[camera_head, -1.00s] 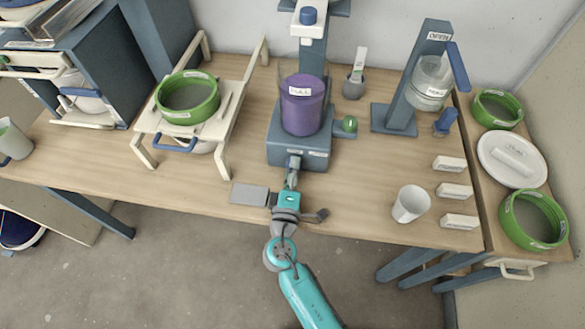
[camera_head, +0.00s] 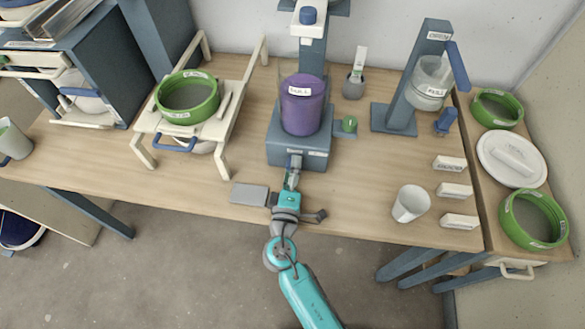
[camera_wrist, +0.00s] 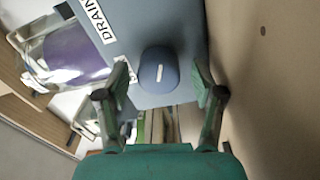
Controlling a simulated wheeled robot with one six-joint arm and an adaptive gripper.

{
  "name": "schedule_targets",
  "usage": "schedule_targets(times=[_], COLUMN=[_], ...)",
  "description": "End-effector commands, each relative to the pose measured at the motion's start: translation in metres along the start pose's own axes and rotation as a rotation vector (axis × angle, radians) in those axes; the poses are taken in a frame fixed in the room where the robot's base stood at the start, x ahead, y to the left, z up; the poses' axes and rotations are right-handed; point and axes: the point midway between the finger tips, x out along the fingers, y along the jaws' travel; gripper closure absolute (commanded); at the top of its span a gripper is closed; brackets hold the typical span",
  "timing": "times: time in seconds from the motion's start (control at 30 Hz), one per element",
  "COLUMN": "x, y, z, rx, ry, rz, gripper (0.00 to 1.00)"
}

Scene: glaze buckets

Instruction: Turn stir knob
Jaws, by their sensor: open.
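A blue-grey knob (camera_wrist: 159,70) with a short white mark sits on the front face of the blue-grey mixer base (camera_head: 314,157). In the wrist view my gripper (camera_wrist: 160,88) is open, with one finger on each side of the knob; I cannot tell whether either finger touches it. A "DRAIN" label (camera_wrist: 93,20) is on the panel beside the knob. A second label is mostly hidden by the left finger. In the head view my gripper (camera_head: 293,172) reaches the front of the base and hides the knob. A clear vessel of purple glaze (camera_head: 302,108) stands on the base.
A green button (camera_head: 349,124) is right of the base. A green-rimmed sieve (camera_head: 187,98) rests on a stand at left. A blue-grey dispenser stand (camera_head: 402,100) is at right.

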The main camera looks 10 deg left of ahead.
Motion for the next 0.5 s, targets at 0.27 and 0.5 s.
schedule_targets(times=[0.27,0.5], x=[-0.023,-0.06], y=[-0.001,-0.001], z=[-0.001,-0.001], rx=[-0.001,0.0], ry=[0.003,0.002], rz=[-0.002,-0.002], gripper=[0.32,0.32])
